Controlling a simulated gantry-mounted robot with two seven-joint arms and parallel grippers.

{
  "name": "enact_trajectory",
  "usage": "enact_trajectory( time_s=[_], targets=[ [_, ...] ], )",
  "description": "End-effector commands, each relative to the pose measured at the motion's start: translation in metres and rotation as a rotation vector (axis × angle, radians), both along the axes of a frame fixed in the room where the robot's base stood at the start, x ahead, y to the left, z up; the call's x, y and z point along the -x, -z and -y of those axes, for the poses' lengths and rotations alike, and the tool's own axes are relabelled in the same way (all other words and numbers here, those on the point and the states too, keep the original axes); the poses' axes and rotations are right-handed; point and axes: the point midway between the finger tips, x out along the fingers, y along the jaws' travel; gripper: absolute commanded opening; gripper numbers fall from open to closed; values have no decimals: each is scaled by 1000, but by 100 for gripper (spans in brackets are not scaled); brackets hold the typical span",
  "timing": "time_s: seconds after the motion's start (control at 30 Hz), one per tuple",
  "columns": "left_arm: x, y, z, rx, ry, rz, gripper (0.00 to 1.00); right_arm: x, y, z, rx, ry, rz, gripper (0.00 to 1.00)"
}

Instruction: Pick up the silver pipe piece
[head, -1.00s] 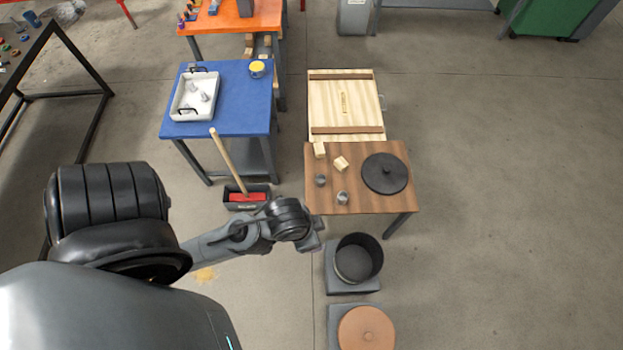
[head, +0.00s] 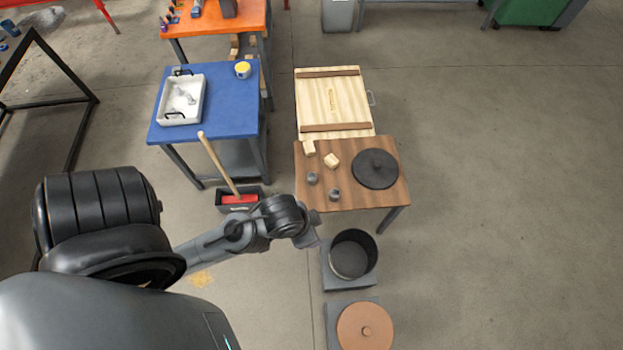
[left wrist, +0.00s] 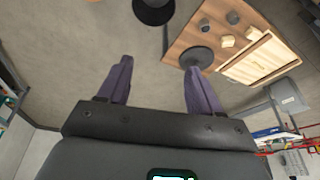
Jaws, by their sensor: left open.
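Silver-grey pipe-like pieces (head: 185,97) lie in a white tray (head: 163,119) on the blue table; they are too small to tell apart clearly. Two small grey cylinders, one farther left (head: 312,178) and one nearer (head: 335,195), stand on the wooden table; I cannot tell which object is the named pipe piece. My left gripper (head: 311,240) is off the wooden table's near left corner, well apart from these pieces. In the left wrist view, its purple fingers (left wrist: 160,65) are spread and empty. My right gripper is not in view.
The wooden table (head: 350,200) also holds a black lid (head: 375,169) and two pale blocks. A black pot (head: 352,255) and a copper-coloured lid (head: 364,328) are near my left gripper. A broom (head: 217,162) leans by the blue table (head: 228,110). The right floor is clear.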

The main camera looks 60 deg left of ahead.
Motion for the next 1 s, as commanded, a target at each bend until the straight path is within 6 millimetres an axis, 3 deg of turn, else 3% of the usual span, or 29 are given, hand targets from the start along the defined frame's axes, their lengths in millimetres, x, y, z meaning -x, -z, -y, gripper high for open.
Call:
enact_trajectory(
  time_s=[0.3, 0.43, 0.77, 0.87, 1.0],
  targets=[
    [0, 0, -1, -4, 3, 1, 65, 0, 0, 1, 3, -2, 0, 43],
    [0, 0, -1, -4, 3, 1, 81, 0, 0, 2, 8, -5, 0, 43],
    [-3, -1, 1, 7, -10, 9, 82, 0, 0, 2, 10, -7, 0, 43],
    [-12, -4, 3, 18, -15, 61, 82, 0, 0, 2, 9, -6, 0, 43],
    [-38, -9, 14, 45, 20, 211, 82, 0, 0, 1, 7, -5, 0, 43]
  ],
)
